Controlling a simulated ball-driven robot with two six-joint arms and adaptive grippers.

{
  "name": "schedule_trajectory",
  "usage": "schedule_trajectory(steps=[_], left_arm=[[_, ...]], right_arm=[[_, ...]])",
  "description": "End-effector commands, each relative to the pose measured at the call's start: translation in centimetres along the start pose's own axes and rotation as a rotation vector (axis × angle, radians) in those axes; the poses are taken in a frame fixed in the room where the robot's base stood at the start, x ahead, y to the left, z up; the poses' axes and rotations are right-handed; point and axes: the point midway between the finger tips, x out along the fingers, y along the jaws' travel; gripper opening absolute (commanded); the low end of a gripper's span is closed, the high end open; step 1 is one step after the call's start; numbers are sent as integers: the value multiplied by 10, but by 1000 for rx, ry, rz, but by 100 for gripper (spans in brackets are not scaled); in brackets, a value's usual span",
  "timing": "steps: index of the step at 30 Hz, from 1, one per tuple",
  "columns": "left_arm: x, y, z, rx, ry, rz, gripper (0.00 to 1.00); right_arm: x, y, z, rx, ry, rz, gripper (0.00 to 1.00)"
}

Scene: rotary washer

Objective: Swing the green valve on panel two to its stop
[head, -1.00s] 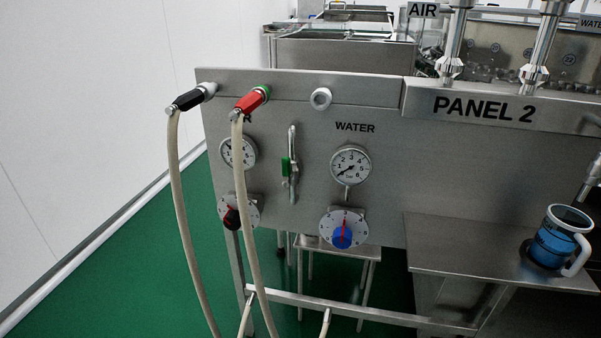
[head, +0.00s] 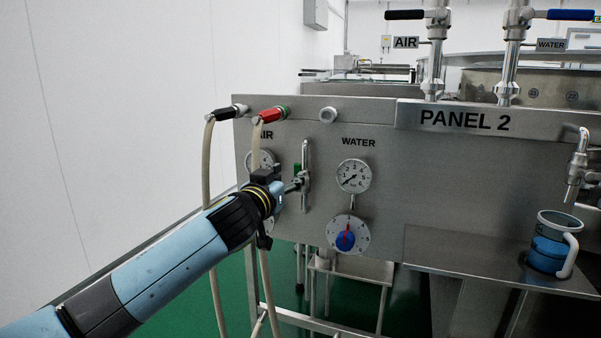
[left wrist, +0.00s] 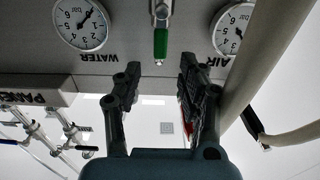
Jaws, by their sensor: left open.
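The green valve (head: 298,170) is on the steel panel between the AIR and WATER gauges, beside an upright metal bar (head: 306,160). My left gripper (head: 278,190) is in front of the panel, close to the valve from the left. In the left wrist view, which is upside down, the green handle (left wrist: 160,43) hangs beyond the gap between the two open black fingers (left wrist: 161,75). The fingers are empty, and I see no contact with the handle. My left arm hides the AIR dial and part of the AIR gauge. My right gripper is out of view.
Pale hoses (head: 212,270) hang from black and red connectors at the left; one hose (left wrist: 252,65) runs close beside a finger in the wrist view. The WATER gauge (head: 353,176) and blue knob (head: 346,241) are right of the valve. A blue mug (head: 549,250) stands on the right shelf.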

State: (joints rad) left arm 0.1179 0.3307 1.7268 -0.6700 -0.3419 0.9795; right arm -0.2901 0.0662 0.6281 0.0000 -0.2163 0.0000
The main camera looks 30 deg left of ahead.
Motion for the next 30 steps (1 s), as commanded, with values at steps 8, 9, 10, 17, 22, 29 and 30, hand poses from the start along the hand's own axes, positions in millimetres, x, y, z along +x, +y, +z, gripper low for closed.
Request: schedule_trajectory(steps=[8, 9, 10, 17, 22, 29, 30], left_arm=[[52, 0, 0, 0, -1, -1, 40], [57, 0, 1, 1, -2, 0, 40], [60, 0, 1, 0, -1, 0, 40], [70, 0, 2, 1, -3, 1, 40], [70, 0, 2, 1, -3, 1, 40], [70, 0, 2, 1, -3, 1, 12], [70, 0, 2, 1, -3, 1, 6]], right_arm=[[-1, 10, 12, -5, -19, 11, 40], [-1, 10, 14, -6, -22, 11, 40], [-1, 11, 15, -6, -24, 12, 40], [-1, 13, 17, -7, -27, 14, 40], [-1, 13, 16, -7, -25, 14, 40], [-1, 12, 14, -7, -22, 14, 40], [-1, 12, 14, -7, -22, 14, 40]])
